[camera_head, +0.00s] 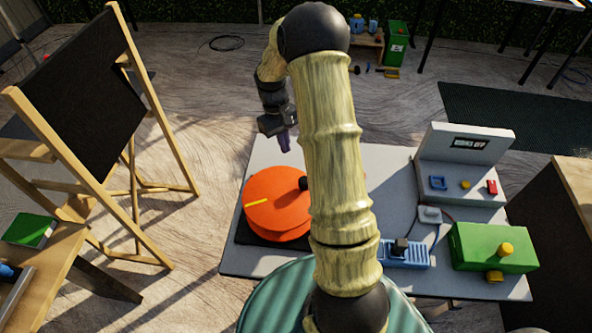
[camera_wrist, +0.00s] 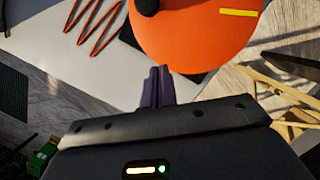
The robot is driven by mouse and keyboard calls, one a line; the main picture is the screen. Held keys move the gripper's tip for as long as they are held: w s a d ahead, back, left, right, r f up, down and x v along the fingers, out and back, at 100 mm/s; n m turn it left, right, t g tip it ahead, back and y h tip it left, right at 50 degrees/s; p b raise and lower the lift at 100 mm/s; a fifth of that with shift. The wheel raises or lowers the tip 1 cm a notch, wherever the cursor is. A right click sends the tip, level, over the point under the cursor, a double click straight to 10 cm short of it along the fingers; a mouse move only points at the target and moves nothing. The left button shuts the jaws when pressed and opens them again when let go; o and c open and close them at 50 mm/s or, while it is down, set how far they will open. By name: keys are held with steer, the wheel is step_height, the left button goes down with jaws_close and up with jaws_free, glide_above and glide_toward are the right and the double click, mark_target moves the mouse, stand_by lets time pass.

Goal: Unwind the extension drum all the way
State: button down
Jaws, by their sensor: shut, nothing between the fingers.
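The orange extension drum (camera_head: 275,205) lies flat on a dark base at the left of the grey cart top. A yellow mark is on its upper face, and a black knob (camera_head: 304,184) stands near its right side, partly behind my arm. In the wrist view the drum (camera_wrist: 190,40) fills the top, with the black knob (camera_wrist: 147,6) at its edge. An orange cord (camera_wrist: 97,18) lies in zigzags on the cart beside it. My gripper (camera_head: 284,143) is shut and empty, above the far left part of the cart. Its fingertips (camera_wrist: 160,72) show just short of the drum's rim in the wrist view.
The cart top (camera_head: 390,170) also holds a grey console (camera_head: 463,160), a green box (camera_head: 492,247) with a yellow knob, and a blue device (camera_head: 404,254). A wooden folding chair (camera_head: 85,90) stands left of the cart. My arm hides the middle of the cart.

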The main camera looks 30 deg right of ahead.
mark_target(296, 180)
steer(key=x, duration=0.6)
steer(key=shift+f, duration=0.15)
steer(key=s, duration=0.3)
steer(key=shift+d+f, duration=0.2)
steer(key=shift+s+d, duration=0.1)
steer(key=shift+s, duration=0.5)
